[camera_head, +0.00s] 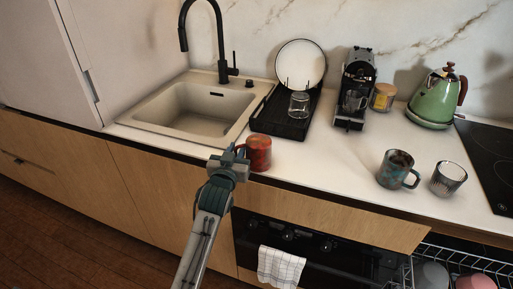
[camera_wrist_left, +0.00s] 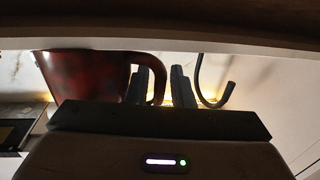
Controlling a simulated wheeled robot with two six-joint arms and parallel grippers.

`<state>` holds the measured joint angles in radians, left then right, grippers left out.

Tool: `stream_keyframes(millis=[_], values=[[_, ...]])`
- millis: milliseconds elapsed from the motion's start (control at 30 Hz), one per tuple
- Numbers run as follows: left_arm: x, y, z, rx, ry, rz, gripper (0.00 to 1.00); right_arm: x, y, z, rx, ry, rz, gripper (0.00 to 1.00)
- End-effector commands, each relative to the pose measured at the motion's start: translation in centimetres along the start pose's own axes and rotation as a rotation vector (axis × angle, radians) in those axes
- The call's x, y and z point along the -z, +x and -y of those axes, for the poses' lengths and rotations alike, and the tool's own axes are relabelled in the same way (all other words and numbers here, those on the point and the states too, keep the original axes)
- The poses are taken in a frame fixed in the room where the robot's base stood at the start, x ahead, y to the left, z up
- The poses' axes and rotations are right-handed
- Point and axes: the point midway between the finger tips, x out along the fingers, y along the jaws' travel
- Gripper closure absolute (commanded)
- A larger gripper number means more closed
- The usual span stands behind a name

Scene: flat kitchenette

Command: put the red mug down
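The red mug (camera_head: 258,153) is upright at the front edge of the counter, beside the drying rack; in the head view I cannot tell for sure that its base touches the counter. My left gripper (camera_head: 237,156) is at its left side, by the handle. In the left wrist view the mug (camera_wrist_left: 88,75) is at the left, and its handle reaches between the two fingers of the left gripper (camera_wrist_left: 164,88). The fingers stand apart, with a gap showing between the handle and the right finger. My right gripper is not in view.
The sink (camera_head: 192,108) with a black faucet (camera_head: 220,45) is behind left. A black drying rack (camera_head: 277,122) holds a plate and a glass. A coffee machine (camera_head: 354,88), green kettle (camera_head: 436,98), blue-brown mug (camera_head: 396,169) and striped cup (camera_head: 448,178) stand right. Counter right of the red mug is clear.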

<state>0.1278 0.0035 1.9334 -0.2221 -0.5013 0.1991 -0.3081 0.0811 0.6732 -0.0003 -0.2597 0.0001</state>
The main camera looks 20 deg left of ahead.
Motion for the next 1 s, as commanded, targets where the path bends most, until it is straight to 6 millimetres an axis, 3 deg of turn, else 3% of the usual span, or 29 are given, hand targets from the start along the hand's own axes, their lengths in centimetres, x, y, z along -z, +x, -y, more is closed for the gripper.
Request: stream_keyframes(millis=[300,400,433,1000], values=[[-0.05,0.74,-0.01,-0.001,0.000,-0.001,0.79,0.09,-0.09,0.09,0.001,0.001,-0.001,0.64],[-0.05,0.73,-0.01,-0.001,0.000,0.000,0.99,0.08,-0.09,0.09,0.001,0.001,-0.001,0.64],[-0.06,0.73,-0.01,-0.001,0.000,0.000,1.00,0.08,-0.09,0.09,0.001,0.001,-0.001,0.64],[0.92,0.73,-0.02,-0.001,0.000,-0.002,1.00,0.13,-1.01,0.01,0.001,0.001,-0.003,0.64]])
